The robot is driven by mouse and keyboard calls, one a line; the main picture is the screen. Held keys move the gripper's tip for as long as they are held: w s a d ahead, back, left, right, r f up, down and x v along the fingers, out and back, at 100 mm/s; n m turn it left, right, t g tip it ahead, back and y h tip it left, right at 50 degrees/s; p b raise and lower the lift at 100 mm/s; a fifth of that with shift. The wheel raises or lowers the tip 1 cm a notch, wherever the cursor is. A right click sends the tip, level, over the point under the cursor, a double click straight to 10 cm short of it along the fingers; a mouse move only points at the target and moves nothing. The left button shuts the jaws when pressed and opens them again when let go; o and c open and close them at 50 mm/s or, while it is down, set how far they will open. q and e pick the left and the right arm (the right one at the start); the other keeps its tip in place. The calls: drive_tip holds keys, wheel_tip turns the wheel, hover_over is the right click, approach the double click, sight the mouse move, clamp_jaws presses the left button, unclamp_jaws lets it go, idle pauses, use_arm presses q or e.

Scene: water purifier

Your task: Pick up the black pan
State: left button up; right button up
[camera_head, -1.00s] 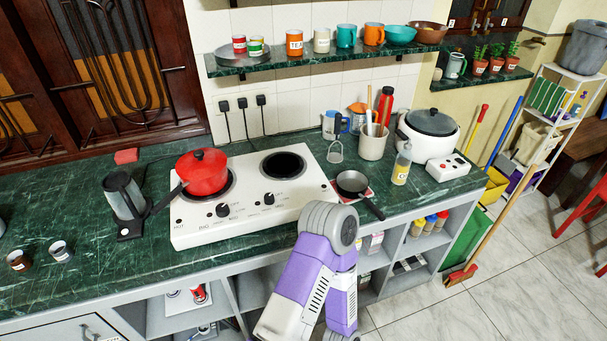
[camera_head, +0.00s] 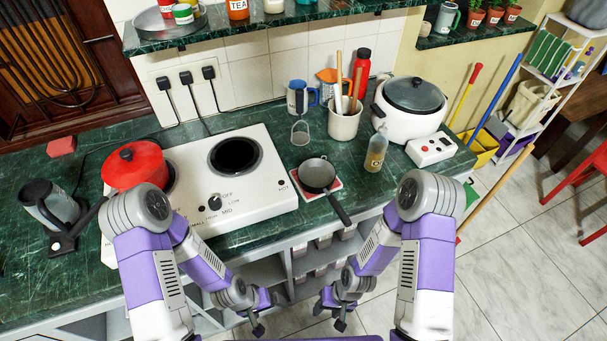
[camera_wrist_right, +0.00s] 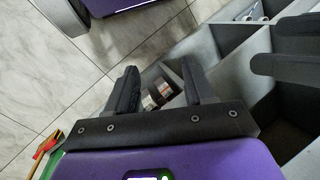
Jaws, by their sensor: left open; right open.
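The small black pan (camera_head: 317,174) sits upright on a red and white mat (camera_head: 309,192) on the green counter, right of the white stove. Its black handle points toward the front edge and lower right. My left gripper (camera_head: 262,312) is low in front of the counter, below and left of the pan, open and empty. My right gripper (camera_head: 337,312) is also low in front of the counter, below the pan handle and apart from it. In the right wrist view the right gripper (camera_wrist_right: 160,88) has its fingers spread, with dark and silvery cylindrical shapes behind them.
The stove (camera_head: 235,180) holds a red pot (camera_head: 135,165) at left. A squeeze bottle (camera_head: 376,152), a utensil crock (camera_head: 344,122) and a white cooker (camera_head: 410,108) stand right of and behind the pan. Open shelves lie under the counter. A wall shelf (camera_head: 270,25) hangs above.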

sight(342, 221)
use_arm(q)
drive_tip(key=shift+o, duration=0.5)
drive_tip(key=shift+s+r, duration=0.1)
use_arm(e)
drive_tip(key=w+d+r+n+h, duration=0.3)
drive_tip(key=w+r+n+h, duration=0.45)
drive_tip(key=r+h, duration=0.4)
drive_tip(key=w+a+r+m+t+h, duration=0.1)
drive_tip(key=w+a+r+t+h, duration=0.2)
drive_tip(key=r, duration=0.4)
drive_tip(key=w+a+r+m+t+h, duration=0.1)
drive_tip(key=w+a+r+t+h, duration=0.15)
drive_tip(key=w+r+h, duration=0.35)
drive_tip(key=shift+n+t+y, duration=0.35)
drive_tip(key=shift+t+y, duration=0.1)
drive_tip(key=shift+y, duration=0.3)
drive_tip(key=d, duration=0.7)
drive_tip(key=shift+b, duration=0.35)
use_arm(q)
drive_tip(key=shift+f, duration=0.35)
use_arm(e)
clamp_jaws()
